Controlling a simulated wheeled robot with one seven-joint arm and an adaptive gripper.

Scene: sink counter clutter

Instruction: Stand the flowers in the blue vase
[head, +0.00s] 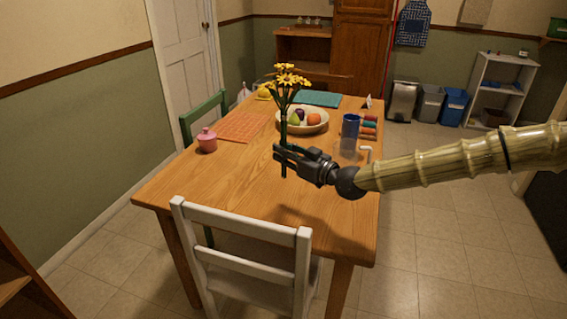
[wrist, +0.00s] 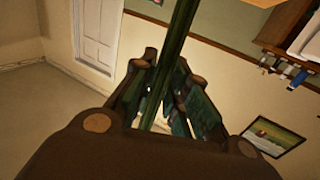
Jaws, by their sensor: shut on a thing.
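The yellow flowers (head: 288,82) stand upright on green stems above the wooden table. My gripper (head: 283,156) is shut on the stems, with blossoms above it and a short length of stem below. In the wrist view the green stem (wrist: 176,50) runs up between the fingers of my gripper (wrist: 160,85); the blossoms are out of that view. The blue vase (head: 350,127) stands upright on the table, to the right of the gripper and apart from the flowers. Its inside is barely visible.
A fruit bowl (head: 312,127) sits behind the flowers on the table (head: 230,185). A pink pot (head: 207,141) and orange mat (head: 240,127) are at left. Colored rolls (head: 369,127) stand right of the vase, and a small white item (head: 366,151) lies before them. A white chair (head: 245,245) is in front.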

